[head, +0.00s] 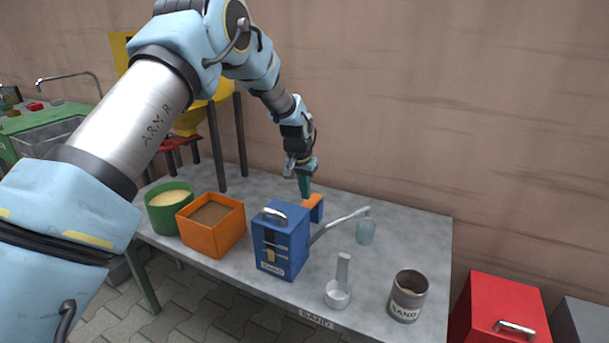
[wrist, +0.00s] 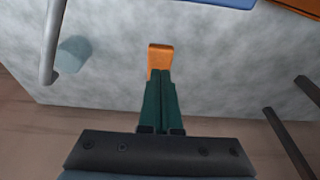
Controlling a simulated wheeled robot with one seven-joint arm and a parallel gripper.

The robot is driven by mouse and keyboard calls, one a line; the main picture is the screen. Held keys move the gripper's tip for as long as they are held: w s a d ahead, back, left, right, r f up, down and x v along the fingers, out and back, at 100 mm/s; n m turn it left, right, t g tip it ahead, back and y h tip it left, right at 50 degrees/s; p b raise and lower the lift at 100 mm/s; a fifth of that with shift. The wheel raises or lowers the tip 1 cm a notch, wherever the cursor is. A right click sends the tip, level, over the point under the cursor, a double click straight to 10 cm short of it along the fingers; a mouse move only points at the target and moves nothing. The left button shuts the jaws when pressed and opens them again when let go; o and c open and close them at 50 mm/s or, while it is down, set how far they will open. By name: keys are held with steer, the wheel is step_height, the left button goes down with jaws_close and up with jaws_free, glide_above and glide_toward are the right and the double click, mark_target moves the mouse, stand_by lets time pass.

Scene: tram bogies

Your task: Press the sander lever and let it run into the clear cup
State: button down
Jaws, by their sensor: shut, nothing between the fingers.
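The sander is a blue box (head: 281,240) on the table with a grey curved spout (head: 338,224) reaching right. The orange lever (head: 314,202) sticks up behind the box; it also shows in the wrist view (wrist: 159,57). The clear cup (head: 366,229) stands under the spout's end and shows at the left of the wrist view (wrist: 74,53). I cannot make out any sand in it. My gripper (head: 305,196) points down with its green fingers shut and empty. In the wrist view the fingertips (wrist: 160,72) overlap the lever's near end; whether they touch it I cannot tell.
A green tub (head: 157,218) and an orange bin (head: 227,237) of brown material stand left of the sander. A metal scoop (head: 338,292) and a can marked SAND (head: 405,309) stand at the front right. The table (head: 420,240) is bare at the back right.

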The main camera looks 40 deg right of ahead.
steer(key=shift+a+f, duration=0.1)
steer(key=shift+f, duration=0.85)
steer(key=f+b, duration=0.1)
steer(key=a+f+b, duration=0.1)
steer(key=s+f+b, duration=0.1)
steer(key=f, duration=0.1)
steer(key=shift+a, duration=0.25)
steer(key=s+a+r, duration=0.1)
steer(key=a+r, duration=0.1)
steer(key=r, duration=0.2)
steer(key=s+a+r, duration=0.1)
steer(key=a+r, duration=0.1)
steer(key=r, duration=0.2)
steer(key=s+a+r, duration=0.1)
steer(key=a+r, duration=0.1)
steer(key=r, duration=0.2)
steer(key=shift+s+r+p, duration=0.15)
steer(key=shift+p, duration=0.2)
